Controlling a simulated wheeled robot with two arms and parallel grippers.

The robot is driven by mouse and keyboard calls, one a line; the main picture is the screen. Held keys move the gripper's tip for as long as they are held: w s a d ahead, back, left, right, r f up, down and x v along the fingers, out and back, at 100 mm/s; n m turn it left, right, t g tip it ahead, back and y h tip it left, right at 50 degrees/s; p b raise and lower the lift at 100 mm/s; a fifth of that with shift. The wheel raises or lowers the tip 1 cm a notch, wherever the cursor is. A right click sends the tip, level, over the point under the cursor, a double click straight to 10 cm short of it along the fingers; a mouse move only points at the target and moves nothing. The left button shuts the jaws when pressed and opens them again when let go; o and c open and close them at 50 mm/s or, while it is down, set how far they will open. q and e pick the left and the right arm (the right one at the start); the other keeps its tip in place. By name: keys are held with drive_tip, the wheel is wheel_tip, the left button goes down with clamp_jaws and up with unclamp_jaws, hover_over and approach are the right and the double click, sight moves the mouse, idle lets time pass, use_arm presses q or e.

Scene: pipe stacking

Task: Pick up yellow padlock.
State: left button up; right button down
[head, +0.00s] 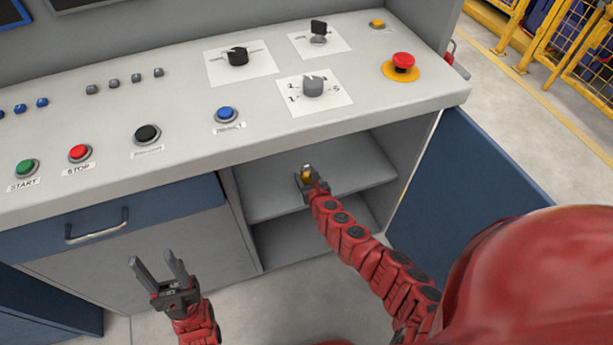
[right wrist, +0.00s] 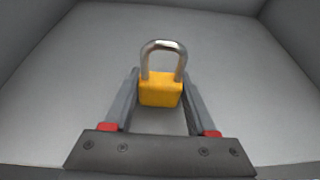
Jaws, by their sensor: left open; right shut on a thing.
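The yellow padlock (right wrist: 161,90) has a silver shackle and is upright in the right wrist view. My right gripper (right wrist: 160,92) is shut on its yellow body, one finger on each side. In the head view the padlock (head: 307,174) shows as a small yellow patch between the fingers of the right gripper (head: 307,178), inside the open cabinet compartment, over the upper shelf (head: 270,187). I cannot tell whether it touches the shelf. My left gripper (head: 158,268) is open and empty in front of the cabinet's lower left panel.
A grey control console (head: 180,120) with buttons and knobs overhangs the compartment. The open blue door (head: 480,190) stands to the right of my right arm. A closed blue drawer (head: 110,215) with a handle is at left. A red emergency button (head: 403,62) is on top.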

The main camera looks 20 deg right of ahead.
sight(306, 173)
wheel_tip(306, 173, up, 4)
drive_tip(key=shift+a+f+p, duration=0.1)
drive_tip(key=shift+p, duration=0.85)
drive_tip(key=s+d+b, duration=0.1)
drive_tip(key=s+d, duration=0.8)
drive_tip(key=d, duration=0.4)
drive_tip(key=shift+s+r, duration=0.35)
drive_tip(key=shift+r, duration=0.05)
